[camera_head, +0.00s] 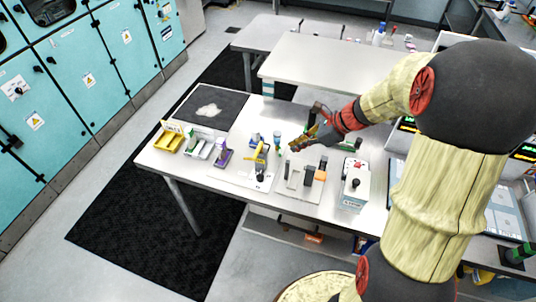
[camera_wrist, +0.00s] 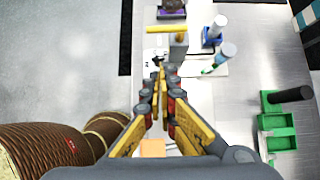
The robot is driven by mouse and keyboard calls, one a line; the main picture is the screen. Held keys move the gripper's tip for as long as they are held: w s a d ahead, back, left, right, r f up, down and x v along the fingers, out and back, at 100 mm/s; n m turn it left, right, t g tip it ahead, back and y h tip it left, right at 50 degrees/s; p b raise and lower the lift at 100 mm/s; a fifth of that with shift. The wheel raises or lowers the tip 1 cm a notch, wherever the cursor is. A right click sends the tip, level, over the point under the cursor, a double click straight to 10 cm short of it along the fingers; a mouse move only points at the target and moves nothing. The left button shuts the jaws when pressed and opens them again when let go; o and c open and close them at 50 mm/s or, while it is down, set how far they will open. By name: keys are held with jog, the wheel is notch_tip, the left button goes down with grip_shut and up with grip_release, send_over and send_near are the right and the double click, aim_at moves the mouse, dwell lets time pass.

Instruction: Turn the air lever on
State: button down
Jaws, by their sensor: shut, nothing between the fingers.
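A valve with a yellow lever (camera_head: 261,154), which I take for the air lever, stands on a white plate (camera_head: 240,176) on the steel table. In the wrist view the yellow lever (camera_wrist: 166,30) lies crosswise over a grey block (camera_wrist: 178,48), ahead of my fingertips. My gripper (camera_head: 293,147) hangs above the table, just right of the lever in the head view. Its yellow and grey fingers (camera_wrist: 159,82) are together with nothing between them. They look apart from the lever. I cannot read the label on the plate.
Yellow, white and purple holders (camera_head: 168,141) stand at the table's left. A black mat (camera_head: 212,103) lies behind them. Right of the lever are a plate with upright blocks (camera_head: 309,176) and a white box (camera_head: 354,185). Green parts (camera_wrist: 277,125) lie right in the wrist view.

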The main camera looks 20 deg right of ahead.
aim_at(258, 151)
dwell(0.3)
jog(key=w+a+r+b+x, duration=0.1)
jog(key=x, duration=1.2)
jog(key=shift+a+r, duration=0.25)
jog(key=shift+a, duration=0.1)
